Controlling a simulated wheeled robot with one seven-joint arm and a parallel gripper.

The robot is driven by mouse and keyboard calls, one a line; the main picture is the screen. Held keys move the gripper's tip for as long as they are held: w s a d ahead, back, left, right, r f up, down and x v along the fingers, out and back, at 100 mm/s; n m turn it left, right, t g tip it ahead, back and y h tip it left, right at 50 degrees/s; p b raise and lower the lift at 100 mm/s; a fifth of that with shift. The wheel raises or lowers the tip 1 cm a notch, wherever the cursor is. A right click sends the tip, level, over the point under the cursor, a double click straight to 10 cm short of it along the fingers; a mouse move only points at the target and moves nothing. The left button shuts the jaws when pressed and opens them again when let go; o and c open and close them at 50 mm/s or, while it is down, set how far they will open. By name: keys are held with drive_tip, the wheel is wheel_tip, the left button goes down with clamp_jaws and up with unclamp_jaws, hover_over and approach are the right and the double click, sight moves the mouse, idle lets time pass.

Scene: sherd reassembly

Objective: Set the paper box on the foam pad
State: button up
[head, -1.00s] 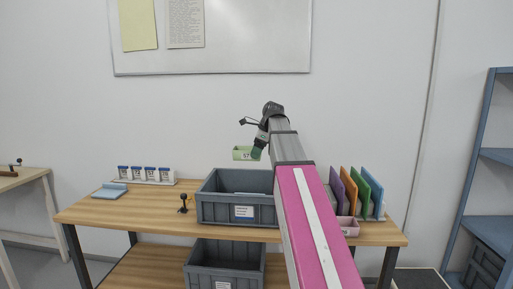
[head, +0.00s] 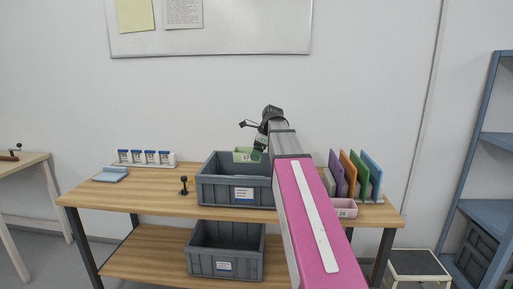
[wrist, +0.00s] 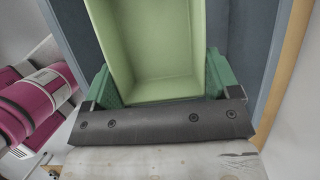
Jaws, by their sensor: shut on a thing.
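A small open green box (head: 243,155) labelled 57 is in my gripper (head: 258,155), over the grey crate (head: 228,194) on the bench. In the head view its lower part overlaps the crate's opening. In the wrist view the green box (wrist: 157,45) looks empty, and my gripper (wrist: 160,88) has a green finger on each side of it. It is the likely paper box. I cannot surely pick out the foam pad; a flat light-blue piece (head: 111,174) lies at the bench's left. The crate's floor is mostly hidden.
Left of the crate are a small black stand (head: 184,187) and a row of white-and-blue containers (head: 146,158). On the right are upright coloured panels (head: 354,174) and a pink box (head: 345,208) labelled 26. Another grey crate (head: 226,263) sits on the lower shelf.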

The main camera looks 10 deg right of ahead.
drive_tip(key=shift+f, duration=5.4)
drive_tip(key=shift+f, duration=0.4)
drive_tip(key=o, duration=0.8)
drive_tip(key=shift+r, duration=5.95)
